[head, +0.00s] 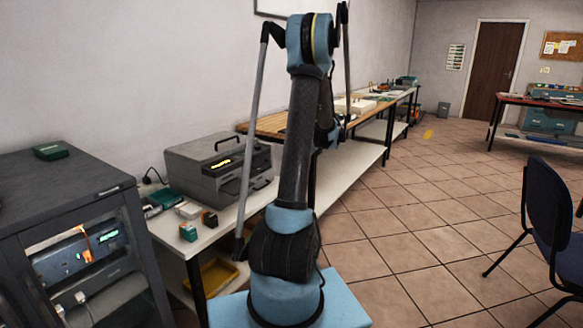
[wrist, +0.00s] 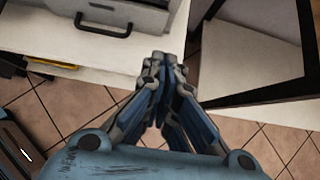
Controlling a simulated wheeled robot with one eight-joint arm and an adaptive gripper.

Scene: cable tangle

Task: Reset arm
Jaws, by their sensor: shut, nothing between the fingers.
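My arm stands upright in the middle of the head view, folded up on its blue base. My gripper (wrist: 162,62) shows in the wrist view with its fingers together and nothing between them. It hangs in the air in front of the white bench (wrist: 110,60). No cable shows near the fingers.
A grey case (head: 215,165) and several small boxes stand on the white bench (head: 160,232) at the left. A dark cabinet (head: 75,185) is at the near left. A dark chair (head: 555,220) stands at the right. The tiled floor (head: 400,230) between is clear.

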